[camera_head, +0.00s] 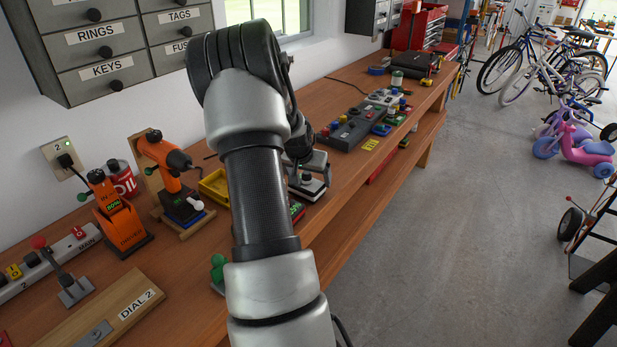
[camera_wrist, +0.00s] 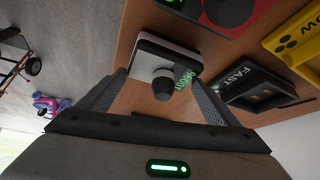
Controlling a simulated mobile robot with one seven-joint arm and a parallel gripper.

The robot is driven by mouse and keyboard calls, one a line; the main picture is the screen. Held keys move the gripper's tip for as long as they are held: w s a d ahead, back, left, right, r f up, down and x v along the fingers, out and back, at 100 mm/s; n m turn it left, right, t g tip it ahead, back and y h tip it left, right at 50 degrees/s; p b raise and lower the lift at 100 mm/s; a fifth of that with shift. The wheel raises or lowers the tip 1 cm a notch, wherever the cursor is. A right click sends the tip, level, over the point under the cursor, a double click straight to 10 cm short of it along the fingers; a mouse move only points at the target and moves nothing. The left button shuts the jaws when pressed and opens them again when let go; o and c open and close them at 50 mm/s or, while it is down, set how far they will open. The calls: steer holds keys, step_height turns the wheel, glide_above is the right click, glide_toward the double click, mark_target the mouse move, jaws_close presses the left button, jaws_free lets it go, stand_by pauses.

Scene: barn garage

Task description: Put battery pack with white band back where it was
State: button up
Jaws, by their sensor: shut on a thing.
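The battery pack with a white band (camera_wrist: 168,52) is a dark block with a pale band and a dark round knob. It sits between the two fingers of my gripper (camera_wrist: 160,84), which are shut on it. In the head view the pack (camera_head: 308,188) shows below my gripper (camera_head: 306,166), beyond my forearm. Whether its base touches the bench I cannot tell. A black holder marked FAST (camera_wrist: 254,88) with an open recess lies to the right in the wrist view. A yellow tray marked SLOW (camera_wrist: 296,44) is beyond it.
A red and black object (camera_wrist: 232,10) is close to the pack. In the head view, orange tools (camera_head: 117,218) (camera_head: 166,160) stand left of my forearm. The yellow tray (camera_head: 213,188) is partly hidden. Controls (camera_head: 352,130) stand farther along the bench. Its right edge is near the pack.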

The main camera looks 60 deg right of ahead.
steer(key=shift+f, duration=0.2)
steer(key=o, duration=1.9)
steer(key=shift+c, duration=0.2)
steer(key=shift+r, duration=0.35)
steer(key=v, duration=1.1)
steer(key=shift+a+r, duration=0.25)
steer(key=shift+a, duration=0.05)
steer(key=shift+s, duration=0.1)
